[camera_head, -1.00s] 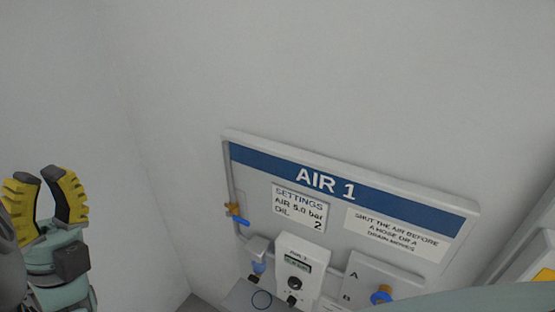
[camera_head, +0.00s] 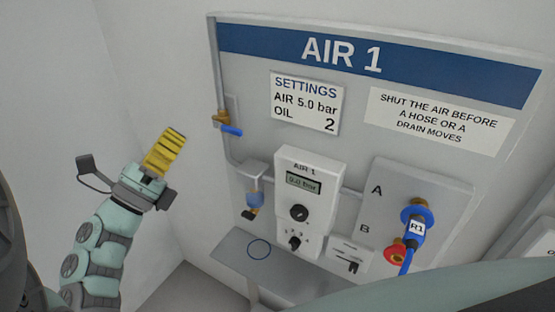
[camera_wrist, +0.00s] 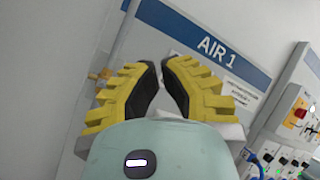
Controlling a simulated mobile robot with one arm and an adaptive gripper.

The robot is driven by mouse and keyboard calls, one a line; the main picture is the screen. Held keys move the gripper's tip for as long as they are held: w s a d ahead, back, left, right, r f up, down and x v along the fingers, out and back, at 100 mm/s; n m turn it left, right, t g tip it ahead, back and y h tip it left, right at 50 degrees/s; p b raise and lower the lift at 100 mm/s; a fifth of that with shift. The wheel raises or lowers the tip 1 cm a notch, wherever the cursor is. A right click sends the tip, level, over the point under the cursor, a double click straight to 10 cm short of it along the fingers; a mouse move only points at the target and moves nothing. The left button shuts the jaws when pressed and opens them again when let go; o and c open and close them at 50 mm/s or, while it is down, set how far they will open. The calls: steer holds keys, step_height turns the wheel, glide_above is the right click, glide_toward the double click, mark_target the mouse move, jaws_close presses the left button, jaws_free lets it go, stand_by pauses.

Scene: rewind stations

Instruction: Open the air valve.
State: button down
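The air valve (camera_head: 222,118) is a brass body with a blue lever (camera_head: 231,130) on the vertical pipe at the left edge of the AIR 1 panel. The lever points right, crosswise to the pipe. The brass body also shows in the wrist view (camera_wrist: 104,76), left of the fingers. My gripper (camera_head: 165,150), with yellow ribbed fingers, is left of the valve and apart from it. In the wrist view my gripper (camera_wrist: 162,62) has a narrow gap between its black pads, with nothing between them.
The AIR 1 panel (camera_head: 400,62) carries a regulator box (camera_head: 307,205) whose display seems to read 0.0 bar. A blue R1 hose connector (camera_head: 415,230) sits at port A, with a red fitting (camera_head: 396,255) by port B. A grey shelf (camera_head: 235,250) juts out below. White wall is at the left.

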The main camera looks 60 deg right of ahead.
mark_target(227, 129)
steer(key=d+f+m+y+b, duration=0.1)
steer(key=d+f+m+b, duration=0.1)
steer(key=f+b, duration=0.4)
steer(key=w+d+f+m+y+b, duration=0.1)
steer(key=f+m+b, duration=0.4)
steer(key=f, duration=0.5)
steer(key=shift+d+f+t+y+b, duration=0.35)
steer(key=shift+d+y+b, duration=0.15)
steer(key=shift+d, duration=0.75)
steer(key=d+r+p, duration=0.6)
steer(key=d, duration=0.3)
steer(key=shift+w+d+r+p, duration=0.25)
steer(key=shift+w+p, duration=0.1)
steer(key=shift+w, duration=0.05)
